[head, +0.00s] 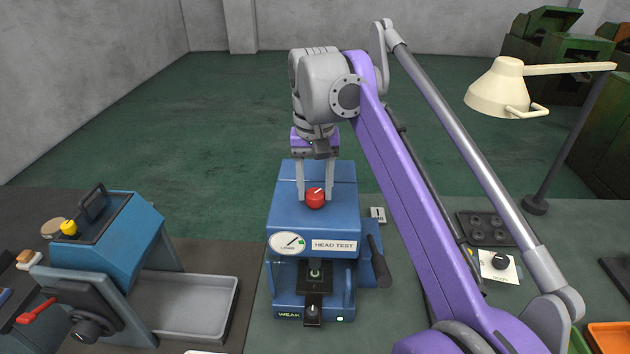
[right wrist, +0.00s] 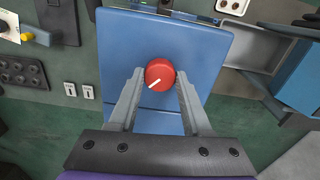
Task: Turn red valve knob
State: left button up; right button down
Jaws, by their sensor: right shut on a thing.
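The red valve knob (head: 315,197) sits on top of the blue head test machine (head: 340,174) in the middle of the head view. It has a white pointer line. My right gripper (head: 315,196) reaches down from above with its two fingers on either side of the knob. In the right wrist view, the red knob (right wrist: 159,73) lies between the fingertips of my right gripper (right wrist: 160,76), which is shut on it. The white line there points to the lower left. My left gripper is not in view.
A round dial (head: 288,243) and a "HEAD TEST" label are on the machine's front. A black lever (head: 378,262) is on its right side. A blue machine (head: 108,238) and a grey tray (head: 190,303) stand to the left. A cream lamp (head: 497,88) stands at right.

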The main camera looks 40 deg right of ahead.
aim_at(314, 192)
jog(key=n+p, duration=0.1)
jog(key=n, duration=0.2)
jog(key=shift+r+n, duration=0.15)
jog(key=shift+n, duration=0.25)
pick_arm(q)
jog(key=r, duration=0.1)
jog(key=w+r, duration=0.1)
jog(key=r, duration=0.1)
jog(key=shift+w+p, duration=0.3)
jog(key=shift+p, duration=0.05)
pick_arm(e)
jog(key=n, duration=0.4)
jog(key=shift+n, duration=0.3)
jog(key=shift+c, duration=1.7)
grip_release()
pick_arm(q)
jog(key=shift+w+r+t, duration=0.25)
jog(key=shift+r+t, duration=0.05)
pick_arm(e)
notch_tip(314, 192, up, 11)
jog(key=shift+f, duration=0.2)
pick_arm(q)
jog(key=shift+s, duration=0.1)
pick_arm(e)
jog(key=shift+f, duration=0.1)
